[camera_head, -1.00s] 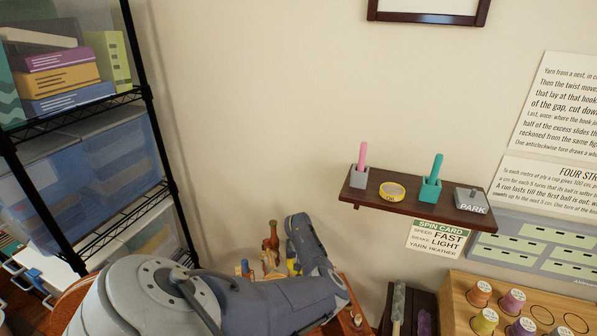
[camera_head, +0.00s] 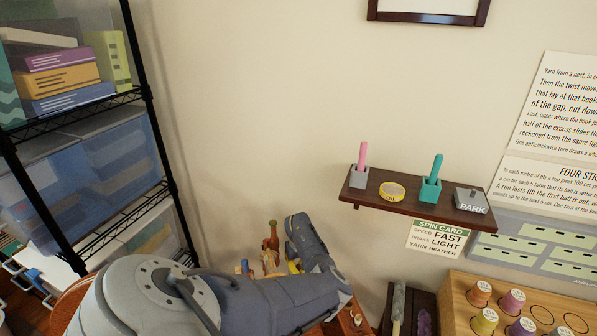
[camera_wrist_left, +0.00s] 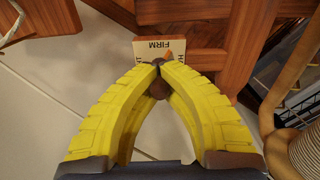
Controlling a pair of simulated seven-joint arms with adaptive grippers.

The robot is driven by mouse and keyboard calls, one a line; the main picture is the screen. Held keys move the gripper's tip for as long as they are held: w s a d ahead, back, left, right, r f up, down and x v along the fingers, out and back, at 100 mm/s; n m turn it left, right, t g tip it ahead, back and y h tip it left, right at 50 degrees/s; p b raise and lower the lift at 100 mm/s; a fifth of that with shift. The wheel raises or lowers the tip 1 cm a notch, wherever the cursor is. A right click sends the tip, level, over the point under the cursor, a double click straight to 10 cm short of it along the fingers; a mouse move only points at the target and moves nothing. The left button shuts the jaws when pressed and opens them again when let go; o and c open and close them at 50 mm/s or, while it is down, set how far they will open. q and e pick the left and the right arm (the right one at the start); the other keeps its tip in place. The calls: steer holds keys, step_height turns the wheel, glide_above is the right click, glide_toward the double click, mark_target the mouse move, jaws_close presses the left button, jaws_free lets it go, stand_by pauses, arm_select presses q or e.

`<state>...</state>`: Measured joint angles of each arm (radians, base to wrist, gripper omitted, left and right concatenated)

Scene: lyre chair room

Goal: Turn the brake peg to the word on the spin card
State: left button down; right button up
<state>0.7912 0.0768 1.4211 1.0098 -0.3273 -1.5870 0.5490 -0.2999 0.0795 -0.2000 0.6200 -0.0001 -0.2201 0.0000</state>
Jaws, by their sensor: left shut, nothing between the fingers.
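The spin card (camera_head: 436,236) hangs on the wall under the small shelf and reads speed FAST, brake LIGHT, yarn HEATHER. In the left wrist view, my left gripper (camera_wrist_left: 160,64) has its yellow fingertips together with nothing held between them. A dark brown rounded knob (camera_wrist_left: 158,90), which may be the brake peg, shows in the gap behind the fingers. I cannot tell whether they touch it. A white label (camera_wrist_left: 175,46) with the word FIRM upside down and an orange mark lies just beyond the tips, partly hidden. My right gripper is out of view.
Reddish wooden parts (camera_wrist_left: 215,35) surround the label, and a pale wooden curve (camera_wrist_left: 290,70) stands at the right. The wall shelf (camera_head: 405,202) holds pegs in holders, a yellow tin and a PARK block. A wire rack (camera_head: 150,100) stands at the left.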

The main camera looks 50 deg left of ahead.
mark_target(298, 265)
arm_select(q)
steer(key=c, duration=1.3)
jaws_free()
step_height(298, 265, up, 12)
